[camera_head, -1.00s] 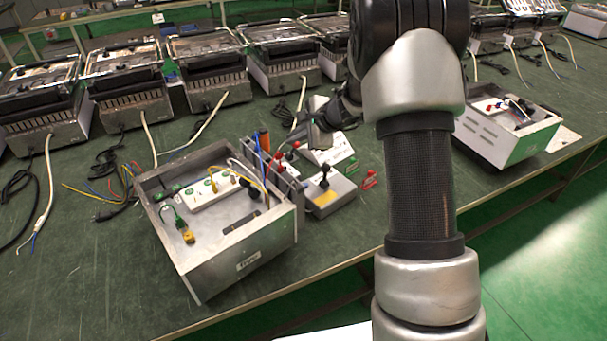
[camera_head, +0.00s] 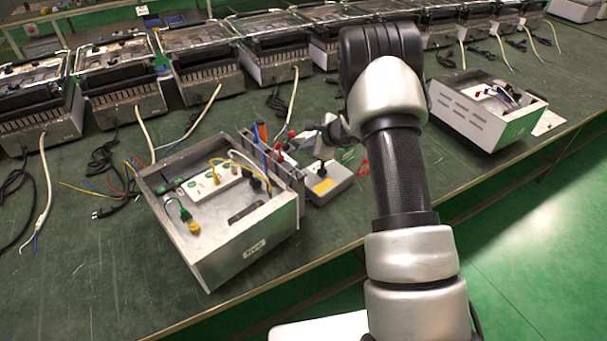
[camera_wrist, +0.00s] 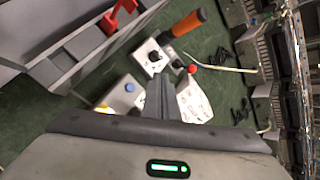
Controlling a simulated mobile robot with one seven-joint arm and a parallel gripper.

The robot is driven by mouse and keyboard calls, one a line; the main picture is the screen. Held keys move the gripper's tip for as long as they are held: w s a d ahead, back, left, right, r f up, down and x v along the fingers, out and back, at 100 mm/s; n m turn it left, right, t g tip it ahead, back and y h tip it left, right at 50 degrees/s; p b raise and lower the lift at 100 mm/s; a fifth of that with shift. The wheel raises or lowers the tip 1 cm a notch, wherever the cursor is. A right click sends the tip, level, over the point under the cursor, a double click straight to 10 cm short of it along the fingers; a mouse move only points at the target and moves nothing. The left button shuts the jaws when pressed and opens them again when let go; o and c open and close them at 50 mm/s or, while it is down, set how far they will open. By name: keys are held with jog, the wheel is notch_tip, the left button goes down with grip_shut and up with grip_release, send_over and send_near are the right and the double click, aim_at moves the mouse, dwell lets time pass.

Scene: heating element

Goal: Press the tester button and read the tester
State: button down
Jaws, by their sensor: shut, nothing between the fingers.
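A small light grey box with a yellow label (camera_head: 324,186) stands on the green bench, right of the open metal case. In the wrist view this box (camera_wrist: 124,98) shows a blue button (camera_wrist: 130,87) on top. It looks like the tester; no reading can be made out. My gripper (camera_wrist: 158,80) is shut and empty, its fingertips right of the blue button in that picture. I cannot tell whether they touch anything.
Beside the tester are a box with a black knob (camera_wrist: 153,57), a red ball-shaped knob (camera_wrist: 192,69) and an orange handle (camera_wrist: 188,22). The open metal case (camera_head: 225,250) holds wires and a white terminal strip. Another case (camera_head: 487,110) stands right; several grills line the back.

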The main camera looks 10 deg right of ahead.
notch_tip(320, 180, down, 7)
jog(key=b, duration=0.4)
jog(key=shift+f+b, duration=0.1)
jog(key=shift+b, duration=0.2)
jog(key=shift+f+b, duration=0.5)
jog(key=shift+b, duration=0.15)
jog(key=shift+f, duration=0.15)
dwell(1.0)
jog(key=shift+f+b, duration=0.3)
jog(key=shift+b, duration=0.45)
jog(key=shift+f+b, duration=0.45)
jog(key=shift+b, duration=0.15)
dwell(0.4)
jog(key=shift+r, duration=0.15)
jog(key=shift+r+p, duration=0.35)
jog(key=shift+r, duration=0.4)
